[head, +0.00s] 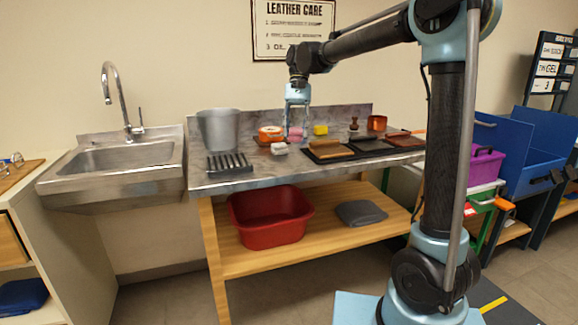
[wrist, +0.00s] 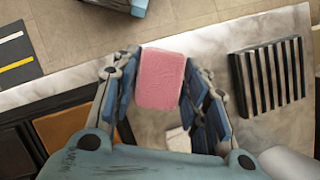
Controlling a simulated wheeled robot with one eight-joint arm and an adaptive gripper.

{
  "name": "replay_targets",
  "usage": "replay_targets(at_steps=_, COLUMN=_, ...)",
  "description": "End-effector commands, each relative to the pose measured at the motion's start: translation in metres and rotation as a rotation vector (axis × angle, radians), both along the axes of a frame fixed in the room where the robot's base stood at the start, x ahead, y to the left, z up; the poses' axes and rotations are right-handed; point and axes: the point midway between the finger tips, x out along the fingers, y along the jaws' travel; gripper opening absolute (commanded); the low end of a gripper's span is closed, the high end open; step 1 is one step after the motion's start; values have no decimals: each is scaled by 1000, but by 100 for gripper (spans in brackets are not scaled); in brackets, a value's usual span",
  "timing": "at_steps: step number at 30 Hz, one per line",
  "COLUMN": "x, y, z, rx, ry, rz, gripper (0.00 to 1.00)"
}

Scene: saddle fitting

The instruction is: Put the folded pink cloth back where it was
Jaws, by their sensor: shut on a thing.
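The folded pink cloth (head: 295,133) is between the fingers of my gripper (head: 296,128) over the metal-topped counter in the head view. In the wrist view the cloth (wrist: 162,78) is a rounded pink block, with one finger of my gripper (wrist: 161,88) against each side. My gripper is shut on it. The cloth's underside is hidden, so I cannot tell whether it touches the counter.
A black slatted rack (head: 229,163) and grey bucket (head: 218,129) are at the left of the counter (head: 245,182). A white block (head: 279,149), orange-and-white round item (head: 270,132) and yellow block (head: 320,130) are near the gripper. Leather pieces (head: 329,149) lie on dark trays at right.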

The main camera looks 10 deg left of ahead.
Motion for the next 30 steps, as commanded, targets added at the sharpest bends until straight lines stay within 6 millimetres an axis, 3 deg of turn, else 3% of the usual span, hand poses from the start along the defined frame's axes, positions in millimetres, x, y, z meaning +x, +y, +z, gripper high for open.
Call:
replay_targets(at_steps=16, x=20, y=23, z=2, rx=2, ry=2, rz=-908, gripper=19)
replay_targets(at_steps=23, x=25, y=27, z=1, rx=0, ry=2, rz=-1060, gripper=19)
replay_targets(at_steps=30, x=26, y=28, z=-34, rx=1, ry=2, rz=-1072, gripper=19)
